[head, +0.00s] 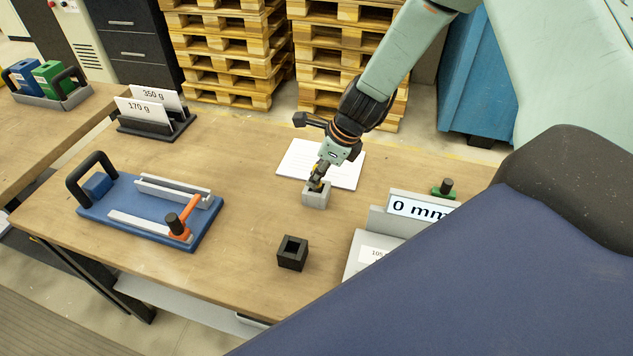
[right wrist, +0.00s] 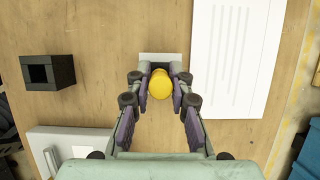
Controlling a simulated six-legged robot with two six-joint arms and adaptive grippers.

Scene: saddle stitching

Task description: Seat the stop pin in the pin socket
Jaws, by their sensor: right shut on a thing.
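The stop pin, with a round yellow head (right wrist: 160,84), is between the fingers of my right gripper (head: 318,184), which is shut on it. In the right wrist view the fingers (right wrist: 158,77) flank the yellow head. The gripper points down at a small light grey block (head: 315,201), which also shows in the right wrist view (right wrist: 160,58). The fingers hide the pin's lower end, so I cannot tell whether it is inside the block. A black block with an open square hole (head: 292,254) stands apart, nearer the front. I cannot tell which block is the pin socket. My left gripper is not in view.
A white sheet (head: 345,165) lies just behind the grey block. A blue fixture (head: 150,222) with grey rails and an orange clamp is at the left. A gauge reading 0 mm (head: 420,208) stands at the right. Label cards (head: 143,110) stand at the back left.

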